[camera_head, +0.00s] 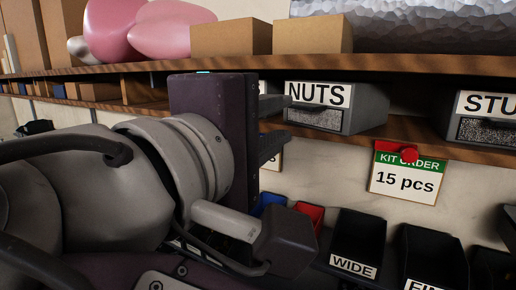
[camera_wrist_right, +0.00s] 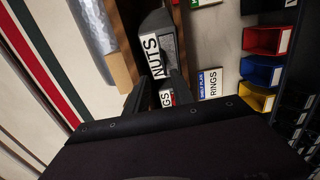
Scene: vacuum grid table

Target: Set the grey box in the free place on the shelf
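A grey box labelled NUTS (camera_head: 337,107) sits on the wooden shelf (camera_head: 400,143), near its front edge. It also shows in the right wrist view, as a grey box (camera_wrist_right: 165,38) beyond the fingers. A second grey box (camera_head: 492,118), its label cut off after "STU", stands on the shelf at the right edge. My right gripper (camera_head: 275,125) is just left of the NUTS box, its two fingers apart and pointing at it. I see nothing held between them; whether a fingertip touches the box I cannot tell. My left gripper is not in view.
Cardboard boxes (camera_head: 231,37) and pink rounded objects (camera_head: 160,30) stand on the upper shelf. A KIT ORDER card (camera_head: 404,184) hangs below the lower shelf. Black bins (camera_head: 357,245) stand below, with red and blue bins. Shelf room shows between the two grey boxes.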

